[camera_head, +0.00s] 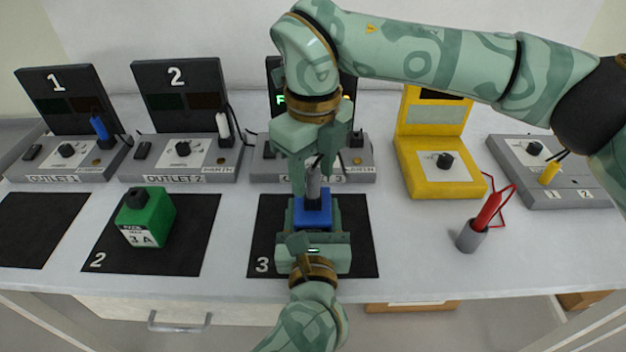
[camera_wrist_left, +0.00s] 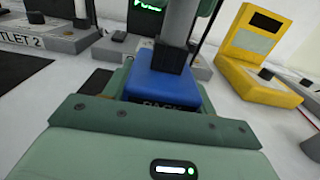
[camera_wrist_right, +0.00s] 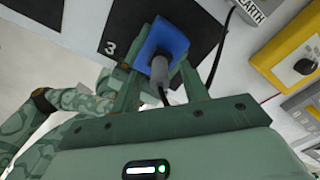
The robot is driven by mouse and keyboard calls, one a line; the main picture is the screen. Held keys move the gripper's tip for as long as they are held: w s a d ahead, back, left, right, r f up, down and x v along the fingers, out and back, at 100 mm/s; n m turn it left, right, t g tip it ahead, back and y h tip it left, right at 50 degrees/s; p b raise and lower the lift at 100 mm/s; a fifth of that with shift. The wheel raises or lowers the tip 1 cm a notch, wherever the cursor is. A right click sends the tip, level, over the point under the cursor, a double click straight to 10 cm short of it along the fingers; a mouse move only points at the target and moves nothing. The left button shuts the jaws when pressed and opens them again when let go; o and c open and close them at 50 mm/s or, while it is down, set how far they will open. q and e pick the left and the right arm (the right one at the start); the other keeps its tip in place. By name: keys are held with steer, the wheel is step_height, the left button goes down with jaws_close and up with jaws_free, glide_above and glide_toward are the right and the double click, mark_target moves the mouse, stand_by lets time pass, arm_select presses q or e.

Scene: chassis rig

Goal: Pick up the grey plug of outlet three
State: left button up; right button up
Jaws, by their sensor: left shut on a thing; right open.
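A grey plug (camera_head: 313,186) stands upright at the top of a blue pack (camera_head: 312,212) on mat three. Its cord end points up; in the right wrist view the plug (camera_wrist_right: 159,70) sits over the blue pack (camera_wrist_right: 167,38). I cannot tell how deep it is seated. My left gripper (camera_head: 314,238) is shut on the blue pack, with a finger on either side in the left wrist view (camera_wrist_left: 160,92). My right gripper (camera_head: 312,172) points down from above, open, its fingers on either side of the plug. Outlet three (camera_head: 358,173) is partly hidden behind my right arm.
Outlet one (camera_head: 60,172) and outlet two (camera_head: 180,170) stand to the left. A green pack (camera_head: 150,220) is on mat two. A yellow device (camera_head: 440,172), a grey box (camera_head: 545,175) and a red probe in a grey cup (camera_head: 470,238) are at right.

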mark_target(313, 168)
arm_select(q)
steer(key=shift+a+f, duration=0.1)
steer(key=shift+f, duration=0.15)
arm_select(e)
step_height(313, 168, down, 2)
steer(key=shift+f, duration=0.15)
jaws_close()
step_height(313, 168, up, 15)
stand_by(0.8)
stand_by(0.4)
arm_select(q)
steer(key=o, duration=1.4)
steer(key=shift+w, duration=0.1)
steer(key=shift+c, duration=0.2)
arm_select(e)
steer(key=shift+w, duration=0.1)
